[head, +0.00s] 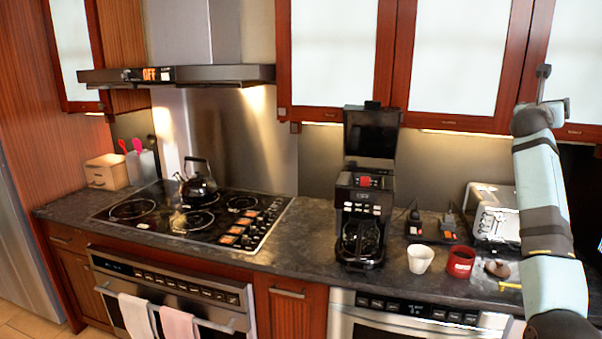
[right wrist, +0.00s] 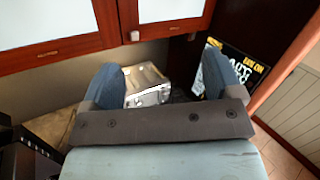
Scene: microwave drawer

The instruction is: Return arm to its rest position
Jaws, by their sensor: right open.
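My right arm rises along the right side of the head view, with its gripper (head: 544,88) up in front of the upper cabinets, above the counter. In the right wrist view the two blue fingers of this gripper (right wrist: 163,76) are spread wide with nothing between them. A metal toaster (right wrist: 148,88) shows in the background beyond the gap. My left gripper is in neither view.
Upper cabinets (head: 455,60) hang close behind the right gripper. The counter holds the toaster (head: 493,212), a red mug (head: 460,262), a white cup (head: 420,259), a coffee maker (head: 362,215) with its lid up, and a cooktop with a kettle (head: 199,182).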

